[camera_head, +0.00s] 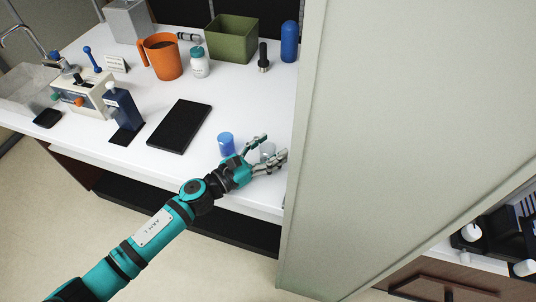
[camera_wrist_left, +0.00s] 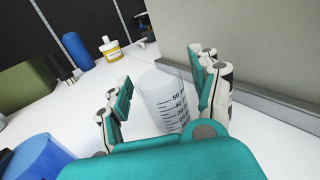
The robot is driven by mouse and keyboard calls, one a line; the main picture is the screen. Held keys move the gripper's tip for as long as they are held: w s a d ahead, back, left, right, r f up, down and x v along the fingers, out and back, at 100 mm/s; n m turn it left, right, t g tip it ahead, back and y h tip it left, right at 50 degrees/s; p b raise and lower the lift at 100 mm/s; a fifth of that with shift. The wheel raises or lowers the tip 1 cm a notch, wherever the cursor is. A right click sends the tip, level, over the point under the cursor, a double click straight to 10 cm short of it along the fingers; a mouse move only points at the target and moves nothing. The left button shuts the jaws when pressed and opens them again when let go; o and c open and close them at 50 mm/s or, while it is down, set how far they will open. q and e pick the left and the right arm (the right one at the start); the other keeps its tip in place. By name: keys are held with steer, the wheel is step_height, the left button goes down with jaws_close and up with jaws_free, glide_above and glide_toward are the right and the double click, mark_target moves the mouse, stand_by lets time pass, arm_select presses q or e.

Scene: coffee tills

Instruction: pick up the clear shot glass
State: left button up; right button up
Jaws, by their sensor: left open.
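The clear shot glass (camera_wrist_left: 160,100), with dark graduation marks and numbers, stands upright on the white counter in the left wrist view. In the head view the clear shot glass (camera_head: 267,151) is partly hidden by the fingers. My left gripper (camera_head: 275,148) is open, with one finger on either side of the glass near the counter's front right edge. In the left wrist view my left gripper (camera_wrist_left: 165,92) has the glass between its fingers; I cannot tell whether they touch it. My right gripper is not in view.
A blue cup (camera_head: 226,143) stands close beside my left gripper. A tall pale panel (camera_head: 400,120) bounds the counter on the right. A black tablet-like slab (camera_head: 179,126), orange jug (camera_head: 161,58) and green bin (camera_head: 232,38) are farther off.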

arm_select(q)
steer(key=shift+w+d, duration=0.1)
steer(key=shift+d, duration=0.05)
jaws_close()
stand_by(0.4)
stand_by(0.6)
